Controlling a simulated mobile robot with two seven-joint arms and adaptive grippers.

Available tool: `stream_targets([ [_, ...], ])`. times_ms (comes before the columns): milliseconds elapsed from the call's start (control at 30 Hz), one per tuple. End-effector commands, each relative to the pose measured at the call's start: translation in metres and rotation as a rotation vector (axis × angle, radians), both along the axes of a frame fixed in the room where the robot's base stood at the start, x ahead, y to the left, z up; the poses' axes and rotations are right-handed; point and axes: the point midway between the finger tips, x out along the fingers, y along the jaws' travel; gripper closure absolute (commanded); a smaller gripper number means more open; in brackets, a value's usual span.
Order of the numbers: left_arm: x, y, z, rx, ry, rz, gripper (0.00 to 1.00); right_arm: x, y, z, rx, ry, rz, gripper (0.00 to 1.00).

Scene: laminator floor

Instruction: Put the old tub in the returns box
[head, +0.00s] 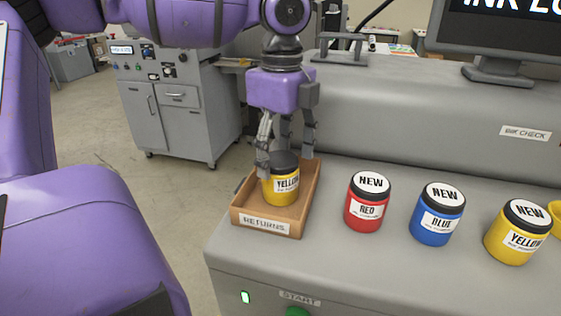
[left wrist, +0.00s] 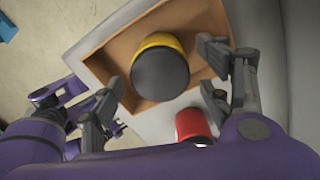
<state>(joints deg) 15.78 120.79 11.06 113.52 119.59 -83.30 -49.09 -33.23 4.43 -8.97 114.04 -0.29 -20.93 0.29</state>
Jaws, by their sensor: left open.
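The old yellow tub (head: 283,186) with a black lid and a "YELLOW" label stands upright inside the wooden returns box (head: 264,228), which is marked "RETURNS". In the left wrist view the tub (left wrist: 160,68) shows its dark lid from above, inside the box (left wrist: 112,48). My left gripper (head: 287,158) is above the box and reaches down around the tub. In the left wrist view its fingers (left wrist: 166,85) are spread wide, one on each side of the tub with gaps visible. My right gripper is not in view.
Tubs marked "NEW" stand right of the box: red (head: 367,205), blue (head: 436,215) and yellow (head: 517,235). A yellow item is cut off at the right edge. A monitor (head: 510,40) stands behind. The grey counter (head: 350,262) is clear in front of the tubs.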

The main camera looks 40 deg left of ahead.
Motion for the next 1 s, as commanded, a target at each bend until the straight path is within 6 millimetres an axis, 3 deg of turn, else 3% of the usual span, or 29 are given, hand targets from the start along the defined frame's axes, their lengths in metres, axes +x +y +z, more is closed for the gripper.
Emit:
stream_targets([
  [300,0.002,0.0,0.069,0.0,-0.002,0.0,0.29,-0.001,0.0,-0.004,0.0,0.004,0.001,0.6],
  [500,0.002,0.0,0.096,-0.001,0.001,0.0,0.29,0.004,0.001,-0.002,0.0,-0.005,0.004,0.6],
  [1000,0.001,0.0,0.103,-0.001,0.001,-0.002,0.29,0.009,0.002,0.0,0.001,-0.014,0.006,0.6],
])
